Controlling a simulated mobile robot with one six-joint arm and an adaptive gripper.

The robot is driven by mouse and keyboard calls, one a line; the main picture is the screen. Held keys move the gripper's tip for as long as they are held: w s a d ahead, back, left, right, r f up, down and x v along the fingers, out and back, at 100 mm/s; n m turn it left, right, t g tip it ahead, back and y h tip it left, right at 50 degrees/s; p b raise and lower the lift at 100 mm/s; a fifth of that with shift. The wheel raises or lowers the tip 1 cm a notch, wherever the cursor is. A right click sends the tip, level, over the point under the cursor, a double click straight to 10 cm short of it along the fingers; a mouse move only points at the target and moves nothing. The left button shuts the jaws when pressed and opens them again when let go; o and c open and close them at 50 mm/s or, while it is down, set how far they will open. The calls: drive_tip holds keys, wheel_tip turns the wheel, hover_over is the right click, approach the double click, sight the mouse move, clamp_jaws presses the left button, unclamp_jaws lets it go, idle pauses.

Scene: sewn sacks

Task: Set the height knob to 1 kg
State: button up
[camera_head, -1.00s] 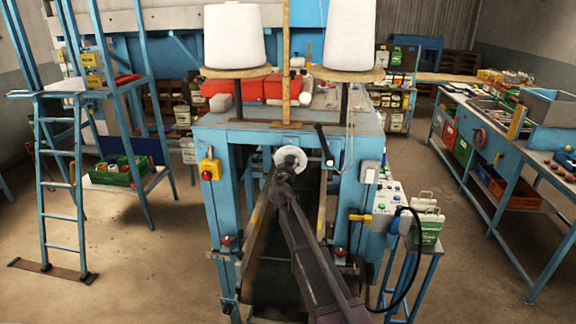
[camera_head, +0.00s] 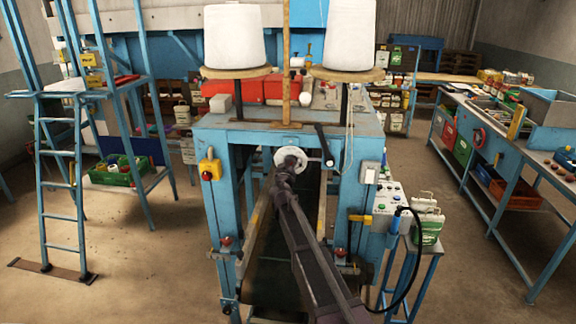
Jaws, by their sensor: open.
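A round white dial plate (camera_head: 281,157) faces me on the front of the blue sewing machine frame (camera_head: 260,130), just below its top edge. My gripper (camera_head: 292,160) is at the end of my dark arm, directly in front of the plate, and covers its middle and lower part. It is open. Any knob at the plate's centre is hidden behind it, and I cannot tell whether the fingers touch it. Marks on the plate are too small to read. A black crank handle (camera_head: 325,146) sits just right of the plate.
Two white thread cones (camera_head: 234,35) stand on top of the machine. A control box (camera_head: 388,200) is at its right and a yellow switch box (camera_head: 210,168) at its left. A conveyor belt (camera_head: 268,275) runs below my arm. Floor is open on both sides.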

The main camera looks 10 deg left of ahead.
drive_tip(key=s, duration=1.2)
drive_tip(key=shift+a, duration=0.35)
drive_tip(key=s+d+f+m+g+h+b, duration=0.1)
drive_tip(key=s+d+f+m+g+h, duration=0.15)
drive_tip(key=d+f, duration=0.4)
drive_tip(key=s+d+f+m+g+h+b, duration=0.1)
drive_tip(key=s+d+f+g, duration=0.25)
drive_tip(key=d, duration=0.55)
drive_tip(key=s+d+f+m+g+h+b, duration=0.2)
drive_tip(key=s+d+f+g, duration=0.15)
drive_tip(key=d, duration=0.35)
drive_tip(key=s+d+f+g+y+b, duration=0.1)
drive_tip(key=s+d+f+g+y, duration=0.1)
drive_tip(key=s+f, duration=0.4)
drive_tip(key=s+d+f+n+g+y+b, duration=0.1)
drive_tip(key=s+f+g, duration=0.5)
drive_tip(key=s, duration=0.8)
drive_tip(key=d+y+b, duration=0.1)
drive_tip(key=d+y, duration=0.1)
drive_tip(key=y, duration=0.1)
drive_tip(key=shift+f+g, duration=0.2)
drive_tip(key=shift+g, duration=0.15)
drive_tip(key=shift+n+y, duration=0.25)
